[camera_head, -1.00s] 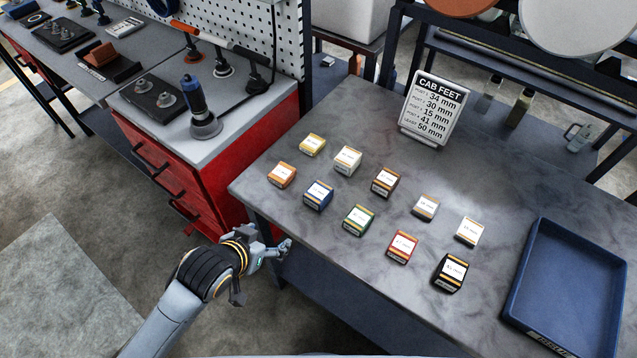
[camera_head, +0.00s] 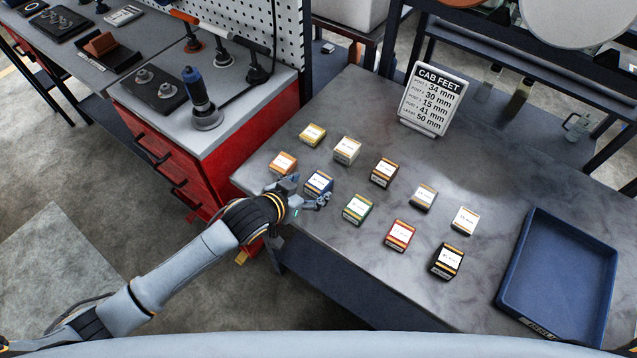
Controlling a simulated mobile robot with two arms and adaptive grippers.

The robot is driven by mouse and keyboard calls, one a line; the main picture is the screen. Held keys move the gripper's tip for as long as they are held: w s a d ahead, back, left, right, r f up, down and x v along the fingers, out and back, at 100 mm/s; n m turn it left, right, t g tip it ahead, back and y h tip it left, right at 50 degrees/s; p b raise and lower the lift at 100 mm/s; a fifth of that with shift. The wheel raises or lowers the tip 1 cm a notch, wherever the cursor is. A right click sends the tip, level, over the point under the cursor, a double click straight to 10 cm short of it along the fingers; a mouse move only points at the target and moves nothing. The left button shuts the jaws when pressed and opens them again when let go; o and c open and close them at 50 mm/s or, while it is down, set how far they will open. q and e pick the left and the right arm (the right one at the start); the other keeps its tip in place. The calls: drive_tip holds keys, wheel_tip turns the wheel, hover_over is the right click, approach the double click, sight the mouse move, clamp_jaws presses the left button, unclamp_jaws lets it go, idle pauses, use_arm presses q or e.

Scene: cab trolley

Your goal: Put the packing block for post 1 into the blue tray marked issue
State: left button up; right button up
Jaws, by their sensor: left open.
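A sign headed CAB FEET (camera_head: 433,98) stands on the table; its post 1 line reads 34 mm. Several small labelled blocks lie in two rows: yellow (camera_head: 312,135), white (camera_head: 347,150), dark brown (camera_head: 384,172), grey-tan (camera_head: 424,197), cream (camera_head: 465,220), orange (camera_head: 283,163), blue (camera_head: 318,183), green (camera_head: 358,209), red (camera_head: 400,235) and black (camera_head: 447,260). Their size labels are too small to read surely. My right gripper is out of view.
A red drawer cabinet (camera_head: 230,160) with a polisher-like tool (camera_head: 203,108) on top adjoins the table at left. A dark rack (camera_head: 480,55) stands behind. The grey table top (camera_head: 330,240) is bare in front of the blocks.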

sight(318, 183)
use_arm(q)
drive_tip(key=shift+w+d+f, duration=0.1)
drive_tip(key=shift+w+d, duration=0.15)
drive_tip(key=shift+w, duration=0.1)
drive_tip(key=p+x, duration=0.1)
drive_tip(key=x, duration=0.3)
drive_tip(key=shift+f, duration=0.1)
drive_tip(key=c, duration=1.4)
